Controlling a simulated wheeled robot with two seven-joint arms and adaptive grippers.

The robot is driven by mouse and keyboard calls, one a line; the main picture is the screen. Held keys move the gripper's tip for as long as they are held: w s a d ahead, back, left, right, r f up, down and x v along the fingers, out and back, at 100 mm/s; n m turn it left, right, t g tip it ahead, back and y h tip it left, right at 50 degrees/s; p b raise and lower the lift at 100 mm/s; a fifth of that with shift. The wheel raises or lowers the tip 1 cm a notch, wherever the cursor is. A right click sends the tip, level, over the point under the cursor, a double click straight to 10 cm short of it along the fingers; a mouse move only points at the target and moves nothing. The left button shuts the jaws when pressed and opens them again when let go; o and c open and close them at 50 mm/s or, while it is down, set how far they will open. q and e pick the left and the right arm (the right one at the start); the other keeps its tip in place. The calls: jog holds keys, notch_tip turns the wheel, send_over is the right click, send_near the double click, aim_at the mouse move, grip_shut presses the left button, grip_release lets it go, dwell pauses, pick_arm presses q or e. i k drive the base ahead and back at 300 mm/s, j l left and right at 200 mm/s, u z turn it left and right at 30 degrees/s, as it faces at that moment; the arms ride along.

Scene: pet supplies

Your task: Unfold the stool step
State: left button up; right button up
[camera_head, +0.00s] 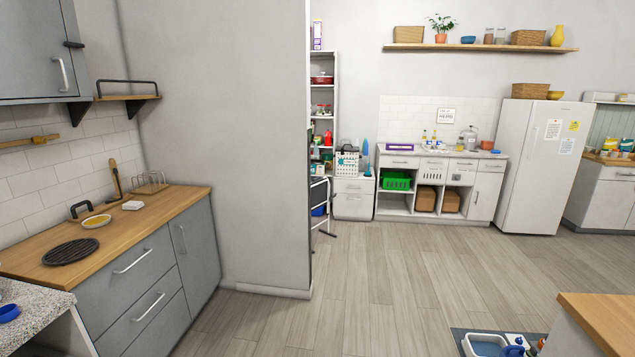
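A folding step stool or similar frame with white legs and black feet (325,188) stands at the end of the grey partition wall, in the middle of the view. The wall hides its left part, and it is small, so I cannot tell whether its step is folded or unfolded. Neither of my grippers is in view.
A wood-topped counter (165,215) runs along the left, beside the partition wall (225,130). Behind the frame are a tall shelf (322,95) and a white drawer unit (353,198). A fridge (540,165) stands right. The middle floor (420,270) is clear; a wooden-topped unit (605,318) is at lower right.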

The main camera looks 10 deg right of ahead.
aim_at(319, 192)
jog(key=i+l+z, duration=0.35)
jog(key=i, duration=0.25)
jog(key=i+z, duration=0.35)
jog(key=i, duration=0.2)
jog(key=i+l+z, duration=0.15)
jog(key=i, duration=3.15)
jog(key=i+l+u, duration=0.1)
jog(key=i+u, duration=0.25)
jog(key=i, duration=0.45)
jog(key=i+l+u, duration=0.45)
jog(key=i+u, duration=0.15)
jog(key=i, duration=0.2)
